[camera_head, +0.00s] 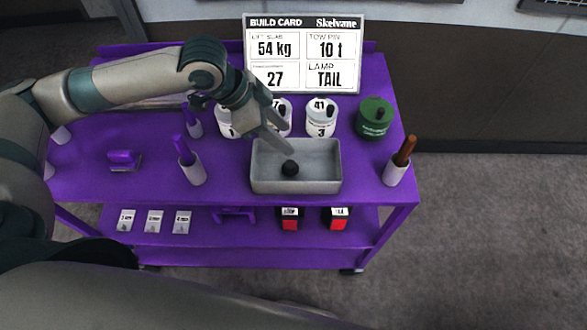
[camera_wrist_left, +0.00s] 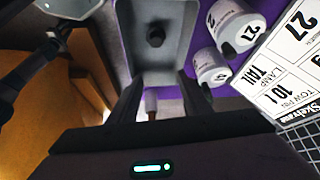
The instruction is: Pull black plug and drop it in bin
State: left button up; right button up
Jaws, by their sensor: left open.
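A black plug (camera_head: 290,168) lies in the grey bin (camera_head: 330,187) on the purple cart's top. In the left wrist view, the plug (camera_wrist_left: 155,37) rests on the floor of the bin (camera_wrist_left: 183,58). My left gripper (camera_head: 284,143) is open over the bin's left part, its fingers apart with nothing between them. The plug is apart from the fingers. Another (camera_head: 228,127) is partly hidden by my gripper. My right gripper is not in view.
A green casting (camera_head: 374,118) stands at the right, near a cup with a brown handle (camera_head: 396,172). Another cup with a purple handle (camera_head: 194,170) stands left of the bin. A build card sign (camera_head: 303,52) rises at the back. Red-and-black boxes (camera_head: 290,218) sit on the lower shelf.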

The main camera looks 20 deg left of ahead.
pick_arm(q)
jog(key=b+v, duration=0.3)
jog(key=v, duration=1.3)
jog(key=shift+r, duration=0.25)
jog(key=shift+a, duration=0.1)
